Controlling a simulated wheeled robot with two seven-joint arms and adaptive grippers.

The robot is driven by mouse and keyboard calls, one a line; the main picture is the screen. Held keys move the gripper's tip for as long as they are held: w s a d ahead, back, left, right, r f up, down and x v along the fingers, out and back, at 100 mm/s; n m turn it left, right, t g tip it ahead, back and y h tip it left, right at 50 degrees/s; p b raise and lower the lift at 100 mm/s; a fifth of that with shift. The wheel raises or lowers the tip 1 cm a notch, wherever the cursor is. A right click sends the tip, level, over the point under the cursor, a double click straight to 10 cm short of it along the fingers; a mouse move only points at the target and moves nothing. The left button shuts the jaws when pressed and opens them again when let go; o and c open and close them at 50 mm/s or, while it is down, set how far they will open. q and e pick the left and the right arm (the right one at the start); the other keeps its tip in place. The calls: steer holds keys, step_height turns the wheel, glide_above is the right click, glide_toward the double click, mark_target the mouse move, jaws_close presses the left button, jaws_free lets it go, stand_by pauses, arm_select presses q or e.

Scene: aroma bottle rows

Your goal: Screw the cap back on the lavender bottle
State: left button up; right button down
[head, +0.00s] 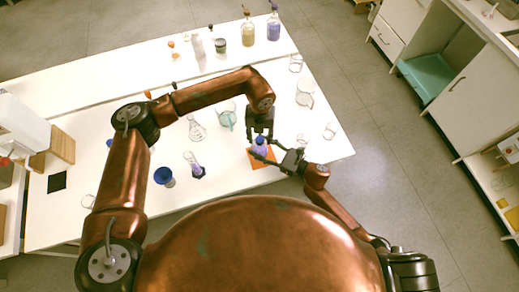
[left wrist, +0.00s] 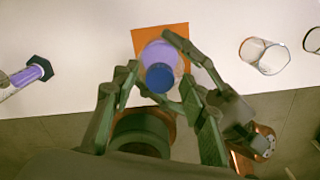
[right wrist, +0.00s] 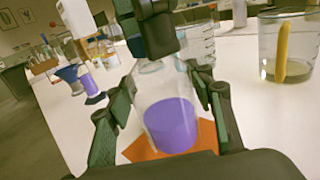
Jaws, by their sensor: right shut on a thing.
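The lavender bottle (right wrist: 172,122), clear glass with purple liquid, stands upright on an orange mat (head: 268,160). My right gripper (right wrist: 165,95) is shut on it from the side, one finger on each side of the glass. The blue cap (left wrist: 160,77) is over the bottle's mouth in the left wrist view; I cannot tell how far it is seated. My left gripper (left wrist: 160,78) points down from above, its fingers apart on either side of the cap with gaps showing. In the head view the left gripper (head: 261,136) is right above the bottle (head: 260,149). In the right wrist view the left gripper hides the bottle's mouth.
A flask with purple liquid (head: 196,170) and a blue-topped vessel (head: 164,176) stand left of the mat. Beakers (head: 305,92) stand behind and to the right. A small glass (head: 329,131) is near the right table edge. More bottles (head: 247,30) stand on the back table.

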arm_select(q)
steer(key=shift+c, duration=0.5)
jaws_close()
steer(key=m, duration=0.5)
steer(key=shift+m, duration=0.4)
steer(key=m, duration=1.2)
steer(key=shift+o, duration=1.1)
jaws_free()
step_height(320, 180, up, 12)
